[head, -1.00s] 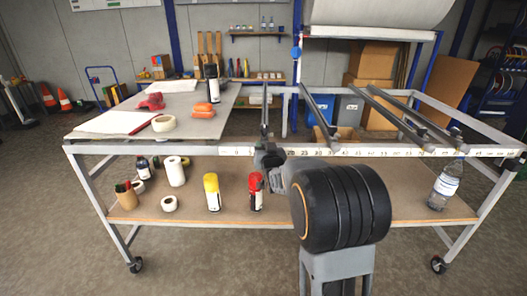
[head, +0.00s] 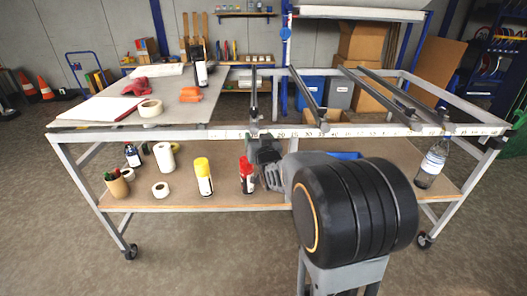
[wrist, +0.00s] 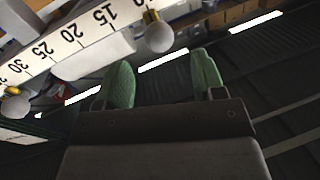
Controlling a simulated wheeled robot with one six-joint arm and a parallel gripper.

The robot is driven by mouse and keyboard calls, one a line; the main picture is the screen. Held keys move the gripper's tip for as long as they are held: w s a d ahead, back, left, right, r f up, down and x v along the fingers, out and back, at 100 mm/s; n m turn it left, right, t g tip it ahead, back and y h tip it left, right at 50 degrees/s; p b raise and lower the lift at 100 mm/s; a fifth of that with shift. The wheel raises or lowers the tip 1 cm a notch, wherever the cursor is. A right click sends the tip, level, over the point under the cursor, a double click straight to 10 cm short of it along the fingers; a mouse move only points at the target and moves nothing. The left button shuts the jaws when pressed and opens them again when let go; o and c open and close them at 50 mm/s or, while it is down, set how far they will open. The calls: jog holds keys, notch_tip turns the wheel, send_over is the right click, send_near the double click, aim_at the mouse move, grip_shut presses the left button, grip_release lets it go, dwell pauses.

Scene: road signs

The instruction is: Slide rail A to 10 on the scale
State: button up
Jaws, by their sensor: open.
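Several dark rails lie across the open right part of the table frame. The leftmost rail (head: 253,97) ends at the front beam, near the low numbers of the scale (head: 350,132). Another rail (head: 308,98) ends farther right; no letter is readable, so I cannot tell which is A. My gripper (head: 264,150) is just below the front beam, right of the leftmost rail's end. In the wrist view my gripper (wrist: 162,82) has its green fingers apart with nothing between them. There the scale (wrist: 70,42) reads 15 to 30 upside down, with round knobs (wrist: 158,36) (wrist: 15,104) beside it.
The lower shelf (head: 225,202) holds a yellow-capped can (head: 203,177), a red can (head: 247,176) and tape rolls, left of my arm. A bottle (head: 433,162) stands at its right end. A grey board (head: 190,112) covers the table's left.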

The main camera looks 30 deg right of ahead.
jog(key=v, duration=0.7)
jog(key=shift+s, duration=0.4)
jog(key=shift+a, duration=0.1)
notch_tip(320, 180, down, 7)
jog(key=s+g+p, duration=0.1)
jog(key=s+g, duration=0.2)
jog(key=g, duration=0.3)
jog(key=s+a+n+g+y+p, duration=0.1)
jog(key=s+a+g+y+p, duration=0.1)
jog(key=s+a+g+p, duration=0.15)
jog(key=s+a+r+n+g+y+p, duration=0.1)
jog(key=s+a+r+p, duration=0.3)
jog(key=r, duration=0.4)
jog(key=s+a+r+n+g+p, duration=0.2)
jog(key=s+a+r+g+p, duration=0.1)
jog(key=s+r+p, duration=0.3)
jog(key=a+r+p, duration=0.1)
jog(key=r+p, duration=0.1)
jog(key=p, duration=0.1)
jog(key=shift+y, duration=0.4)
jog(key=shift+s+f+g, duration=0.1)
jog(key=shift+s+g, duration=0.05)
jog(key=shift+g, duration=0.1)
jog(key=shift+c, duration=0.4)
